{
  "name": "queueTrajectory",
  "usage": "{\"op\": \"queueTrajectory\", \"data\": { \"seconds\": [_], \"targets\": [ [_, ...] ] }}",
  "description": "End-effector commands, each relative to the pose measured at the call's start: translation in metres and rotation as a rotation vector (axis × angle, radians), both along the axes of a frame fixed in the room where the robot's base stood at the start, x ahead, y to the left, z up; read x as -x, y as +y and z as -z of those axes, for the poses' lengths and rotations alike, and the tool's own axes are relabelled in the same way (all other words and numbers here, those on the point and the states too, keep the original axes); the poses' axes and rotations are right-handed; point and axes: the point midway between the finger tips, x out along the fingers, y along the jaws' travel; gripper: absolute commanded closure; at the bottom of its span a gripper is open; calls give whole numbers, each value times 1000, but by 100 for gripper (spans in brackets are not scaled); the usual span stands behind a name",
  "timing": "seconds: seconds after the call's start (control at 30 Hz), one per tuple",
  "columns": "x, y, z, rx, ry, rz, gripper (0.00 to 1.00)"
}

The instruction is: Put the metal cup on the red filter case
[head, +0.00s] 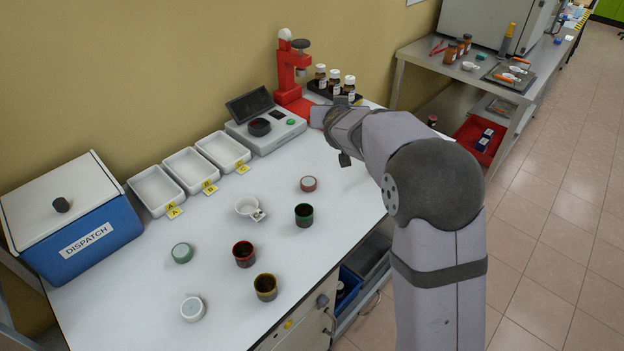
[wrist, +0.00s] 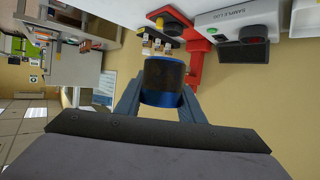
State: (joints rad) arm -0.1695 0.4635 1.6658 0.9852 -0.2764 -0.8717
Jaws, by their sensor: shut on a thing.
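My gripper (wrist: 162,98) is shut on a dark, cylindrical cup with a blue band (wrist: 163,74); I cannot tell whether it is the metal cup. In the head view my gripper (head: 342,135) is raised near the red press, and the cup is hidden there. A dark cup with a red rim (head: 244,254), perhaps the red filter case, stands upright near the front middle of the table. A flat red-sided disc (head: 308,184) lies behind it to the right. My gripper is well apart from both.
A green-rimmed cup (head: 304,215) and a yellow-rimmed cup (head: 265,287) stand nearby. A white cup (head: 247,206), a green disc (head: 182,253) and a white disc (head: 193,309) lie around. The red press (head: 289,75), scale (head: 282,135), white trays (head: 188,167) and blue dispatch box (head: 85,235) line the back.

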Motion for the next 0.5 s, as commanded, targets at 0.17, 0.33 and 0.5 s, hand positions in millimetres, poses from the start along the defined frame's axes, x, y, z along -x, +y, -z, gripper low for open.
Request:
{"op": "queueTrajectory", "data": {
  "seconds": [0.17,0.33,0.5],
  "targets": [
    [-3,21,6,1,2,-100,87],
    [-3,34,10,1,2,-159,87],
    [-2,45,16,1,2,-207,87]
  ]
}}
